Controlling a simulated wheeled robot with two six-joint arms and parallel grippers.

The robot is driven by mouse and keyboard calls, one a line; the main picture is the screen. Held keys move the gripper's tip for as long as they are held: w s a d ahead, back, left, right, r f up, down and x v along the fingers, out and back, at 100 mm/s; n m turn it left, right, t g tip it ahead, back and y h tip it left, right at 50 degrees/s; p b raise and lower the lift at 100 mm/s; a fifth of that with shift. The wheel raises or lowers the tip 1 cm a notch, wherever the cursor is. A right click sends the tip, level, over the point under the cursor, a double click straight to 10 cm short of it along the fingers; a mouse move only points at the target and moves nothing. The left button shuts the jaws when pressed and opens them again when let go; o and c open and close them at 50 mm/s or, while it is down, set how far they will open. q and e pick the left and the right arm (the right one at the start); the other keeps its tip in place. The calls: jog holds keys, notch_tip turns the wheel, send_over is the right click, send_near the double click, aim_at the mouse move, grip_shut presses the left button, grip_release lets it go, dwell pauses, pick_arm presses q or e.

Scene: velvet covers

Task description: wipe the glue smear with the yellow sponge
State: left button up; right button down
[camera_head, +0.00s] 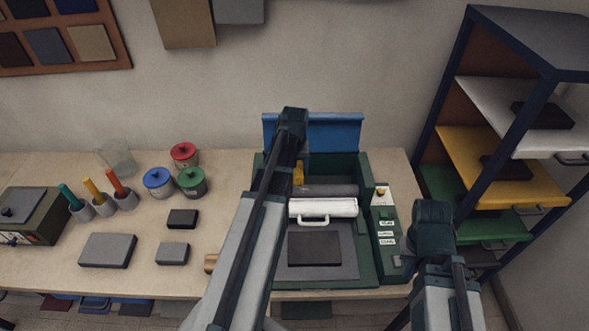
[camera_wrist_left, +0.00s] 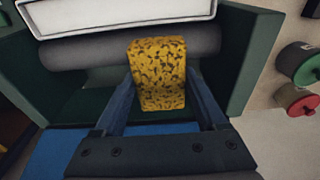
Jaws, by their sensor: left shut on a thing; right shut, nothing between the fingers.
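The yellow sponge (camera_wrist_left: 158,75), mottled with dark flecks, stands between the fingers of my left gripper (camera_wrist_left: 160,92) in the left wrist view. That gripper is shut on it. The sponge is inside the green press box (camera_wrist_left: 243,65), in front of the grey roller (camera_wrist_left: 85,55), and seems close to it; contact is unclear. In the head view only a sliver of the sponge (camera_head: 298,173) shows beside my left arm. My right gripper (camera_head: 433,222) is at the right of the box, shut and empty, its fingertips mostly hidden. I cannot make out a glue smear in either view.
A white bar with a handle (camera_head: 322,208) lies across the box above a dark plate (camera_head: 315,249). The blue lid (camera_head: 335,133) stands open behind. Lidded pots (camera_head: 158,180), handled tools and grey blocks (camera_head: 107,250) are on the left table. A drawer rack (camera_head: 490,140) stands right.

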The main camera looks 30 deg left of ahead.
pick_arm(q)
jog(key=shift+r, duration=0.1)
notch_tip(320, 180, up, 3)
jog(key=p, duration=0.3)
dwell(0.4)
jog(key=shift+f+b, duration=0.6)
jog(key=shift+f, duration=0.1)
